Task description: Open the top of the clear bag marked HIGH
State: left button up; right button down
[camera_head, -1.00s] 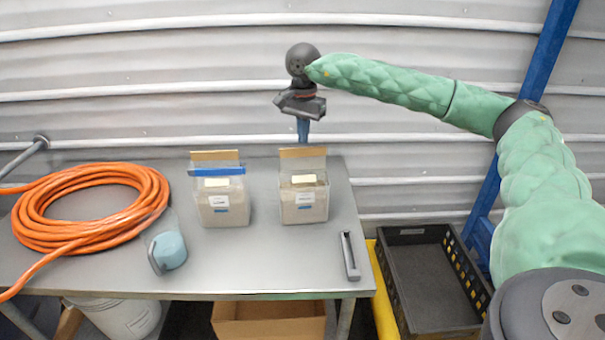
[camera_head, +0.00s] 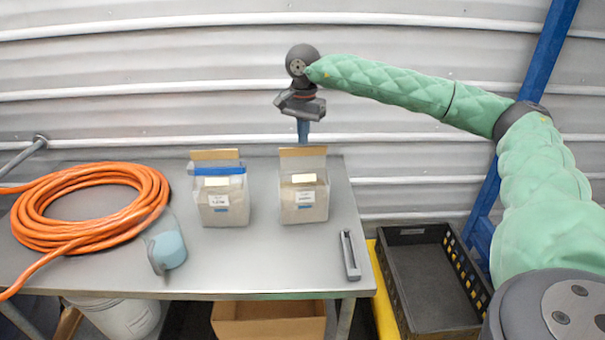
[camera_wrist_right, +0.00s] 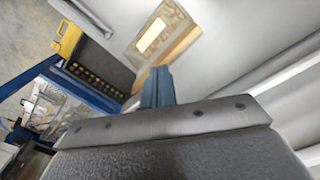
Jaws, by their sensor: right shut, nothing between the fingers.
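Two clear bags with tan contents stand upright on the table (camera_head: 300,270). The left bag (camera_head: 222,209) has a blue strip (camera_head: 218,171) across its upper part. The right bag (camera_head: 304,208) shows no blue strip there. Both have tan top edges and small labels too small to read, so I cannot tell which is marked HIGH. My right gripper (camera_head: 303,139) points down at the top of the right bag, its fingers shut and empty; contact is unclear. In the right wrist view, the shut blue fingers (camera_wrist_right: 157,88) show below a bag with a pale label (camera_wrist_right: 152,34). My left gripper is out of view.
An orange hose coil (camera_head: 90,208) fills the table's left side. A teal round object (camera_head: 169,250) lies beside it. A slim grey tool (camera_head: 350,256) lies near the right edge. A black crate (camera_head: 402,236) stands right of the table. The front middle of the table is clear.

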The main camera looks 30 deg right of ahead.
jog(key=shift+f+b, duration=0.4)
jog(key=shift+f, duration=0.1)
dwell(0.3)
jog(key=shift+r, duration=0.25)
dwell(0.4)
jog(key=shift+w, duration=0.15)
jog(key=shift+w+d+b, duration=0.2)
jog(key=shift+w+d, duration=0.15)
jog(key=shift+w, duration=0.2)
jog(key=shift+w+d+b, duration=0.15)
jog(key=shift+w+d, duration=0.15)
jog(key=shift+w, duration=0.25)
jog(key=shift+f, duration=0.2)
jog(key=shift+f+b, duration=0.35)
jog(key=shift+b, duration=0.15)
jog(key=shift+f, duration=0.15)
jog(key=shift+s+a, duration=0.1)
jog(key=shift+s, duration=0.05)
